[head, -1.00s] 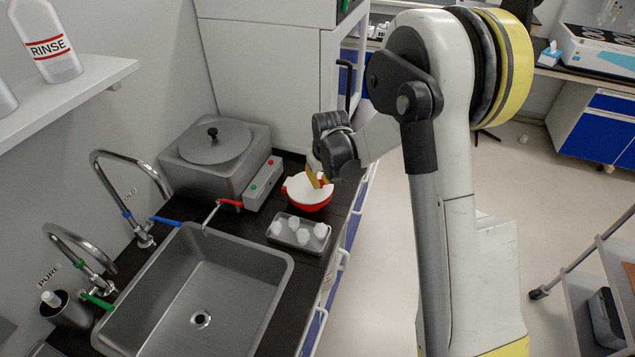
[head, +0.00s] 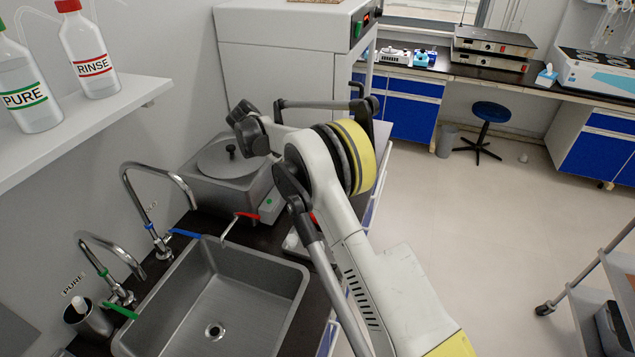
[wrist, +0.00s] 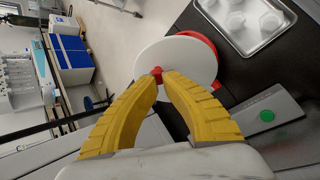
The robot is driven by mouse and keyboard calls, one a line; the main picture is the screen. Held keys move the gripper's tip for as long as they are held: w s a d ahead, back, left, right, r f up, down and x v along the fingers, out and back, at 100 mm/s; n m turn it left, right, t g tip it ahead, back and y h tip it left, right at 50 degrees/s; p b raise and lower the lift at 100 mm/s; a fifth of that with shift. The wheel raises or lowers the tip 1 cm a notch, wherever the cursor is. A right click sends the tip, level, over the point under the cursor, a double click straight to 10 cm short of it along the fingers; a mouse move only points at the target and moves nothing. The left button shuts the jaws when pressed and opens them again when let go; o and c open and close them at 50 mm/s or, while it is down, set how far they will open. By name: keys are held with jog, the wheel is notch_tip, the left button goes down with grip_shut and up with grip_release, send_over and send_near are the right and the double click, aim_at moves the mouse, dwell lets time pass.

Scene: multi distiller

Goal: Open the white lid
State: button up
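The white lid (wrist: 182,55) is a round disc in the wrist view, with a small red knob at its near edge. My gripper (wrist: 161,76) has its two yellow fingers closed in on that knob. The red pot (wrist: 223,60) shows as a rim behind and to the right of the lid. The lid is offset from the pot in this view and looks raised or tilted; I cannot tell how far. In the head view my arm hides the lid and most of the pot, and my fingertips are not visible.
A tray of white cups (wrist: 282,18) lies near the pot. The grey distiller (head: 205,185) stands against the wall beside the sink (head: 225,290). RINSE (head: 92,60) and PURE (head: 30,95) bottles stand on a shelf.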

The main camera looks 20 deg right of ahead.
jog(key=o, duration=0.5)
jog(key=shift+w+f, duration=0.1)
jog(key=shift+f, duration=0.1)
jog(key=shift+o, duration=0.8)
jog(key=shift+w+d, duration=0.1)
jog(key=shift+d, duration=0.2)
jog(key=shift+a+r, duration=0.1)
jog(key=shift+a, duration=0.1)
jog(key=v, duration=1.2)
jog(key=shift+d, duration=0.15)
